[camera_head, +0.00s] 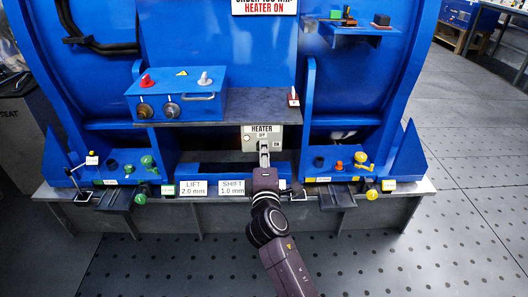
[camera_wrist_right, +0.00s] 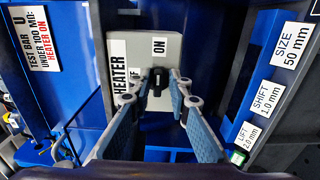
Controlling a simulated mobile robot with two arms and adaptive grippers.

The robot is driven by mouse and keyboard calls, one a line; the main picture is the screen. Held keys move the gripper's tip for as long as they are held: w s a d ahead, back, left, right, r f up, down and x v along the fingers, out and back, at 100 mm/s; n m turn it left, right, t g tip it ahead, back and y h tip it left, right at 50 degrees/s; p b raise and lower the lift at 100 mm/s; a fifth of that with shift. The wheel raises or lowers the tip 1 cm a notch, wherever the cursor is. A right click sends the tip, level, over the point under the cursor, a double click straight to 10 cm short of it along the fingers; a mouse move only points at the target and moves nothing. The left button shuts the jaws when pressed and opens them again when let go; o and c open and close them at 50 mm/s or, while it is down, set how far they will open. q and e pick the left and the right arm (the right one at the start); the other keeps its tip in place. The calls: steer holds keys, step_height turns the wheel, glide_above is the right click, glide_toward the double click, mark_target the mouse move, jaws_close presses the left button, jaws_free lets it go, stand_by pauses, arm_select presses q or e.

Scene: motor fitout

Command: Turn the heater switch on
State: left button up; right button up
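The heater switch box (camera_head: 248,140) is a pale grey box labelled HEATER, with OFF and ON marks, on the front of the blue motor housing. In the right wrist view the box (camera_wrist_right: 180,50) faces me, with a dark switch knob (camera_wrist_right: 158,77) in front of it. My right gripper (camera_head: 264,150) is in front of the box. In the wrist view its fingers (camera_wrist_right: 157,92) are open, with the knob between their tips; I cannot tell whether they touch it. The gripper hides part of the box, and I cannot tell which way the knob points. My left gripper is not in view.
A sign (camera_head: 265,8) reading HEATER ON is above. A blue control box (camera_head: 180,100) with red and white levers stands on the shelf left of the switch. LIFT (camera_head: 193,188) and SHIFT (camera_head: 232,187) labels are below. Green and yellow knobs flank the arm on both sides.

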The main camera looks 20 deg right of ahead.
steer(key=shift+o, duration=0.4)
steer(key=shift+s+r, duration=0.1)
steer(key=v, duration=0.7)
steer(key=shift+s, duration=0.2)
steer(key=shift+a, duration=0.1)
